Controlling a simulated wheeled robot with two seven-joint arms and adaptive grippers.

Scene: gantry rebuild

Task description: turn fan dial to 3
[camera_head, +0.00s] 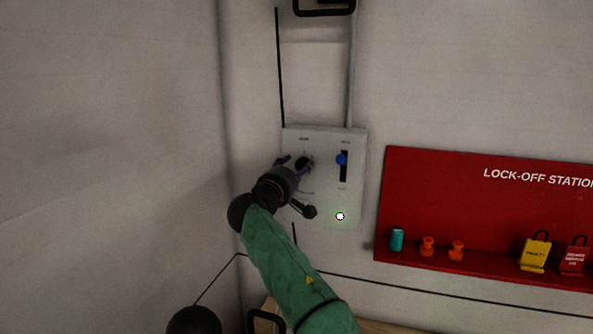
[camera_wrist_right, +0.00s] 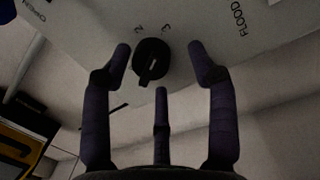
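The fan dial (camera_head: 304,163) is a round black knob on the upper left of a pale control panel (camera_head: 326,202). In the right wrist view the dial (camera_wrist_right: 151,62) has a raised ridge slanting down-left; the numbers 2 and 3 show above it. I cannot tell which ridge end is the pointer. My right gripper (camera_head: 290,163) is in front of the panel at the dial. Its dark fingers (camera_wrist_right: 159,50) are spread, with a fingertip on each side of the dial and visible gaps between. My left gripper is not in view.
Right of the dial is a slot with a blue slider (camera_head: 341,159). Below are a black lever knob (camera_head: 309,211) and a white round light (camera_head: 340,216). A red lock-off board (camera_head: 440,200) with tags and padlocks hangs to the right. A wall corner lies left.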

